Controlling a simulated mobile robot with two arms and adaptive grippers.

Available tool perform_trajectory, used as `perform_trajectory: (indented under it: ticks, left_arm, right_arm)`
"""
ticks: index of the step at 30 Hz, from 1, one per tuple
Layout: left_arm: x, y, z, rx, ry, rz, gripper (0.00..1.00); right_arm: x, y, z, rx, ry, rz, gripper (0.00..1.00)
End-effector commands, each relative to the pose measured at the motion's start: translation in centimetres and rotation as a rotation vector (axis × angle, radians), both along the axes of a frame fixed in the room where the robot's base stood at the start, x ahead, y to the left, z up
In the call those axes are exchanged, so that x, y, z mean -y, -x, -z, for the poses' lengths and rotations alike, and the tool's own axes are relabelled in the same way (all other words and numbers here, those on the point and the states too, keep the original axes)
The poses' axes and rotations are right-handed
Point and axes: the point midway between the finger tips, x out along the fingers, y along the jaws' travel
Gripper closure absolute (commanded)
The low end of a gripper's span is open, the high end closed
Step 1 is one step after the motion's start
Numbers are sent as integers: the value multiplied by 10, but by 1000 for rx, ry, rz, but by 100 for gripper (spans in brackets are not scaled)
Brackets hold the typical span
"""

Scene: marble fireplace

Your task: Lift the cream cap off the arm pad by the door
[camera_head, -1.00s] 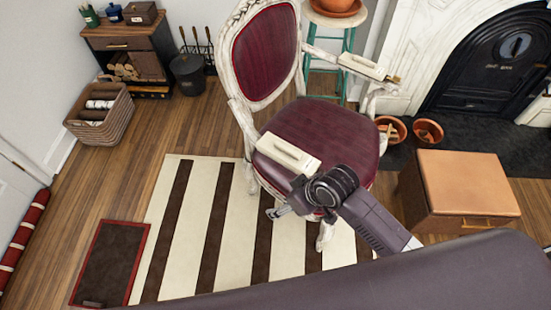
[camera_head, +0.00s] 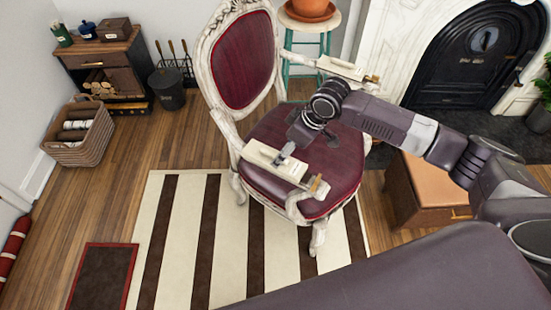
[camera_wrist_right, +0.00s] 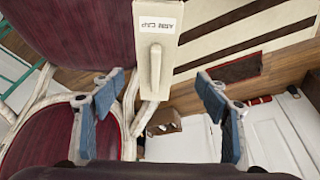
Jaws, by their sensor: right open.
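A cream cap (camera_head: 262,153) lies on the chair's near-left arm, the one on the door's side. In the right wrist view the cream cap (camera_wrist_right: 168,20) bears a label and a raised bar handle (camera_wrist_right: 155,65). My right gripper (camera_head: 284,157) is over this cap. In the wrist view its blue-padded fingers (camera_wrist_right: 160,93) are spread wide, with the handle's lower end between and beyond them; no contact shows. A second cream cap (camera_head: 341,67) lies on the chair's far arm. My left gripper is not in view.
The chair (camera_head: 330,165) has burgundy upholstery and a white carved frame. It stands partly on a striped rug (camera_head: 185,235). A tan-topped ottoman (camera_head: 432,180) stands at right, under my right arm. The white door (camera_wrist_right: 200,135) shows in the wrist view.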

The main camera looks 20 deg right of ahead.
Motion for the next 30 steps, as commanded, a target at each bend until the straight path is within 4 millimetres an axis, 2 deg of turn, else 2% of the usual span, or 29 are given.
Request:
perform_trajectory:
  ticks: [4,21,30]
  left_arm:
    - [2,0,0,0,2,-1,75]
    - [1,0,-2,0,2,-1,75]
    - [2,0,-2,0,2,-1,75]
  right_arm:
    - [3,-6,5,-3,0,9,32]
    - [-19,-32,62,-2,1,9,32]
    - [-20,-34,66,1,1,8,32]
